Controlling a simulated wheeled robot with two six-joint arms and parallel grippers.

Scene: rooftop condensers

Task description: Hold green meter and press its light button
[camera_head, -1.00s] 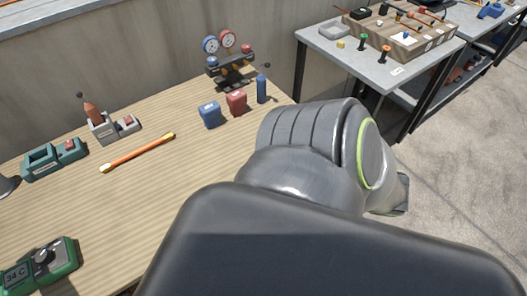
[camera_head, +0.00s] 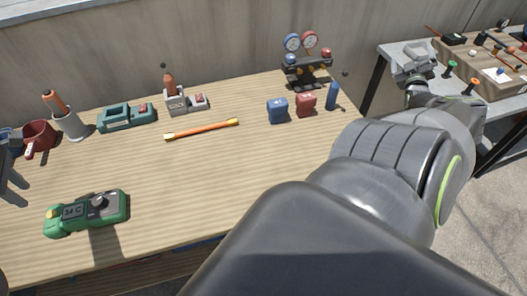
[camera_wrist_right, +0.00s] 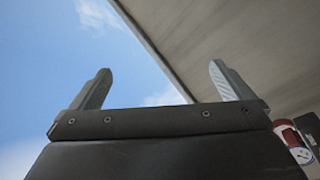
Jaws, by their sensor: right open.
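The green meter (camera_head: 88,213) lies on the wooden bench at the front left, its display reading 34 C, with a dark round knob and a yellow part at its left end. Nothing touches it. Which part is the light button is too small to tell. My left gripper (camera_head: 10,168) is partly in view at the left edge, apart from the meter; its jaw opening is unclear. My right gripper (camera_wrist_right: 163,85) is open and empty in the right wrist view, pointing toward sky and wall. In the head view my right arm covers the right front of the bench.
The bench middle is clear.

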